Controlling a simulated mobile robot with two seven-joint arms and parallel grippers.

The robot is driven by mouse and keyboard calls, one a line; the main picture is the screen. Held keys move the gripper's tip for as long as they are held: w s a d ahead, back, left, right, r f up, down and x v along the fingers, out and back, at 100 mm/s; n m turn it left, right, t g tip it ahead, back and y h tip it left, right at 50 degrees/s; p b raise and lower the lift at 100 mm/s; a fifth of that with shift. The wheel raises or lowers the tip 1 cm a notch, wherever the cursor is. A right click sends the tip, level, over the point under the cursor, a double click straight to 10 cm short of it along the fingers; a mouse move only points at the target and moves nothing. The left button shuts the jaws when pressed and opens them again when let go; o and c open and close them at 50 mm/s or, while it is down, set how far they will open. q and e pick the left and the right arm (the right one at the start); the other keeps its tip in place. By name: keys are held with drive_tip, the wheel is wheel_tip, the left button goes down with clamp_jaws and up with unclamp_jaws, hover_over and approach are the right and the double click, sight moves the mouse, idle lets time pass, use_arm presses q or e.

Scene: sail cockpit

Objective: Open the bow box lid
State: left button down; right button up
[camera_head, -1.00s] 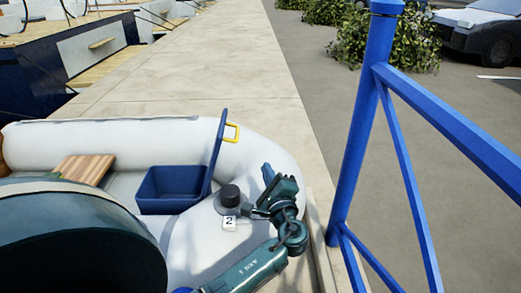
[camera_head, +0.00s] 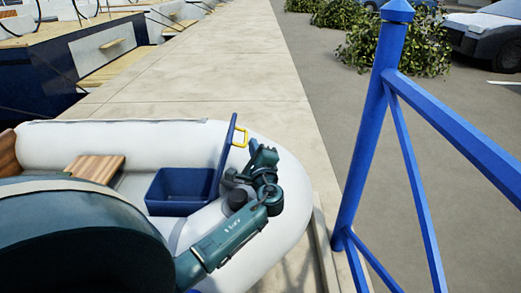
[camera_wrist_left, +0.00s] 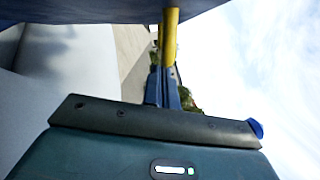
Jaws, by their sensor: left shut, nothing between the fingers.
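The bow box (camera_head: 178,195) is a dark blue open-topped bin in the grey inflatable boat. Its blue lid (camera_head: 223,155) stands up steeply at the box's right edge, with a yellow handle (camera_head: 241,136) near its top. My left gripper (camera_head: 254,147) is right of the raised lid, close to the handle. In the left wrist view, the blue fingers (camera_wrist_left: 162,88) are together and empty. The yellow handle (camera_wrist_left: 170,35) shows just past their tips, and the dark lid (camera_wrist_left: 80,10) fills the top edge. Whether the fingers touch the handle is unclear. My right gripper is out of view.
A wooden seat (camera_head: 95,167) is left of the box. The stone quay (camera_head: 220,75) runs behind, and a blue railing (camera_head: 370,130) stands to the right.

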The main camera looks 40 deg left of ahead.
sight(231, 137)
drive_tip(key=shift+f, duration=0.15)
use_arm(q)
drive_tip(key=s+a+r+n+p, duration=0.2)
drive_tip(key=a+n, duration=0.1)
drive_tip(key=s+a+r+n+g+p, duration=0.1)
drive_tip(key=s, duration=0.1)
drive_tip(key=shift+a+r, duration=0.3)
drive_tip(key=shift+a, duration=0.1)
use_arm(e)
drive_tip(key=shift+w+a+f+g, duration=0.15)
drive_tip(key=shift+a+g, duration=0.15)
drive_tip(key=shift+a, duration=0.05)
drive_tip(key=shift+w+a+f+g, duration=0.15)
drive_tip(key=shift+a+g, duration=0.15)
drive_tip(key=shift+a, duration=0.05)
use_arm(q)
drive_tip(key=shift+s+d, duration=0.1)
